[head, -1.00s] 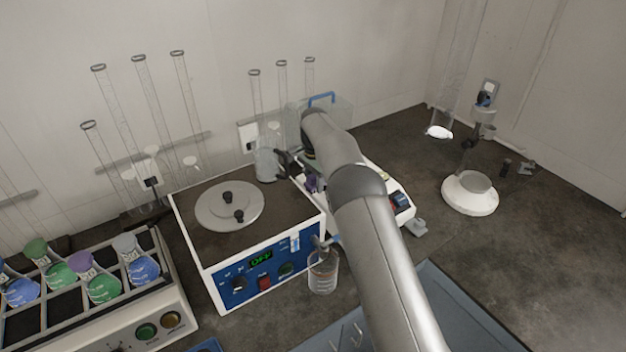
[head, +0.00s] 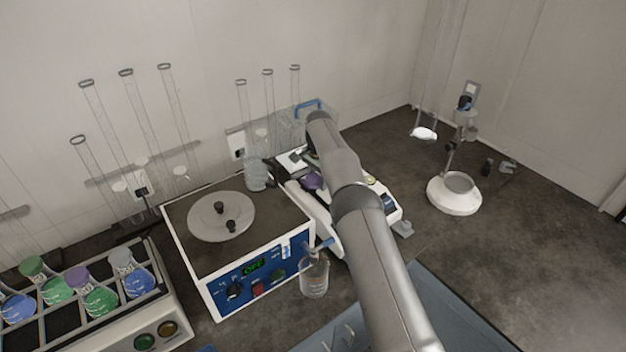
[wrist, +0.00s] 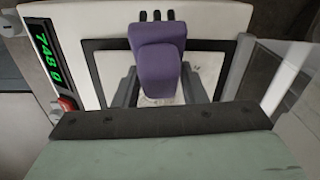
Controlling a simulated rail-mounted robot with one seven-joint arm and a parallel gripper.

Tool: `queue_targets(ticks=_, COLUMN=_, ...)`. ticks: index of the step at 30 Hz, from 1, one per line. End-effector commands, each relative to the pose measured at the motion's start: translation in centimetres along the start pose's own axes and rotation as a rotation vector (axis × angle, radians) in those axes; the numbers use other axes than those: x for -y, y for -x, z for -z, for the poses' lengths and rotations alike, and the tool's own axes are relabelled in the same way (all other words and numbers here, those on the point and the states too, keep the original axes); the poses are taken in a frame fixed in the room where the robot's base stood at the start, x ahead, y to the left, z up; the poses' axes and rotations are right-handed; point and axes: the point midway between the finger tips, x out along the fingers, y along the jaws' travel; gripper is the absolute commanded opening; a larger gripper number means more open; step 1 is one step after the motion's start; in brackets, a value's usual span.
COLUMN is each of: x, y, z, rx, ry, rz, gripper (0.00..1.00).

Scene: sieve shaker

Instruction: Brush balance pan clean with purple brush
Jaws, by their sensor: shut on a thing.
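The purple brush (wrist: 158,65) is held between the two grey fingers of my gripper (wrist: 158,88) in the wrist view. It hangs over the pale, dark-framed pan (wrist: 104,65) of the balance. Small specks show on the pan near the brush's lower end. I cannot tell whether the bristles touch the pan. The balance display (wrist: 47,54) glows green at the left. In the head view a bit of the brush (head: 311,181) shows beside my arm, which hides most of the gripper. The white balance (head: 318,214) stands partly behind the arm.
A white and blue machine (head: 262,270) with a round lid stands left of the balance. A clear beaker (head: 314,276) is in front. A clear box with a blue handle (head: 308,106) is behind.

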Motion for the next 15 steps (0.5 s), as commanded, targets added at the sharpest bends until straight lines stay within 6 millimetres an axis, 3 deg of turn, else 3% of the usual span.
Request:
queue_targets(ticks=1, x=-0.5, y=-0.1, z=0.9, rx=-0.014, ry=-0.006, rz=-0.006, gripper=0.01)
queue_targets(ticks=8, x=-0.5, y=0.0, z=0.9, rx=-0.014, ry=-0.007, rz=-0.007, gripper=0.01)
queue_targets(ticks=15, x=-0.3, y=2.2, z=0.6, rx=-0.009, ry=-0.004, rz=-0.005, gripper=0.01)
